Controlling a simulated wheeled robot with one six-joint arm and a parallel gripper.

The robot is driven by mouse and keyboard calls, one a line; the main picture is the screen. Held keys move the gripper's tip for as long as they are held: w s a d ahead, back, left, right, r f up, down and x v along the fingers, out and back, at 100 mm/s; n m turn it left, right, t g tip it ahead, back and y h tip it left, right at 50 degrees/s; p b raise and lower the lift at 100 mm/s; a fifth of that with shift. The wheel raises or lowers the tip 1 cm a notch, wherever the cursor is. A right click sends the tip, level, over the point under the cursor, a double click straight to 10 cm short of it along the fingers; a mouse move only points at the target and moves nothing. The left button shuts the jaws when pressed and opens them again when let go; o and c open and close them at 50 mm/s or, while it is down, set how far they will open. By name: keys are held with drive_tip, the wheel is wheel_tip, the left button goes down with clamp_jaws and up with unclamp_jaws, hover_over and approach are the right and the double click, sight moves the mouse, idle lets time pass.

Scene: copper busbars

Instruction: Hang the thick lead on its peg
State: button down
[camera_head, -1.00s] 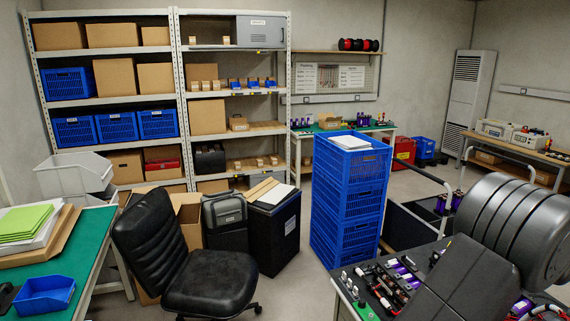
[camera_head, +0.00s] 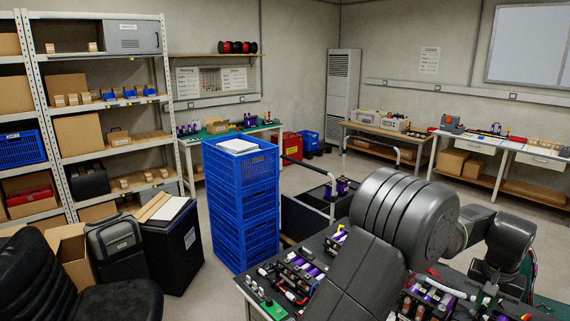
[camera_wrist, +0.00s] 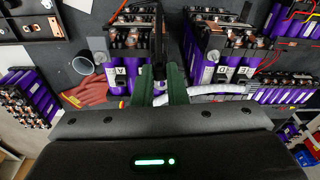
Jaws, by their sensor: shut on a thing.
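In the wrist view my gripper (camera_wrist: 161,80) has its two green fingers close together around a white-sleeved thick lead (camera_wrist: 215,90). The lead runs out to the right of the fingers, and a short end with red and yellow shows to their left. The held stretch is hidden between the fingers. In the head view a white lead (camera_head: 440,285) lies across the battery bench beside my arm; the fingers are hard to make out there. A wall board (camera_head: 213,80) at the back has thin leads hanging on it. I cannot tell which peg is the thick lead's.
Purple battery modules (camera_wrist: 130,60) with copper bars stand close ahead of the fingers, with more modules (camera_wrist: 228,65) to the right. Red gloves (camera_wrist: 88,92) and a grey cup (camera_wrist: 83,66) lie to the left. A tall blue crate stack (camera_head: 240,200) stands beside the bench (camera_head: 262,300).

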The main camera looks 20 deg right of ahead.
drive_tip(key=s+d, duration=0.3)
drive_tip(key=s, duration=0.6)
drive_tip(key=shift+s+d, duration=0.2)
drive_tip(key=shift+d, duration=0.1)
drive_tip(key=shift+f, duration=0.1)
drive_tip(key=shift+w+f+m+b, duration=0.15)
drive_tip(key=shift+f+m+b, duration=0.25)
drive_tip(key=shift+m+b, duration=0.35)
wheel_tip(320, 180, down, 4)
drive_tip(key=b, duration=0.3)
drive_tip(key=shift+r, duration=0.3)
drive_tip(key=shift+a+f+b, duration=0.1)
drive_tip(key=shift+f+b, duration=0.3)
drive_tip(key=shift+f, duration=0.55)
drive_tip(key=shift+f, duration=0.35)
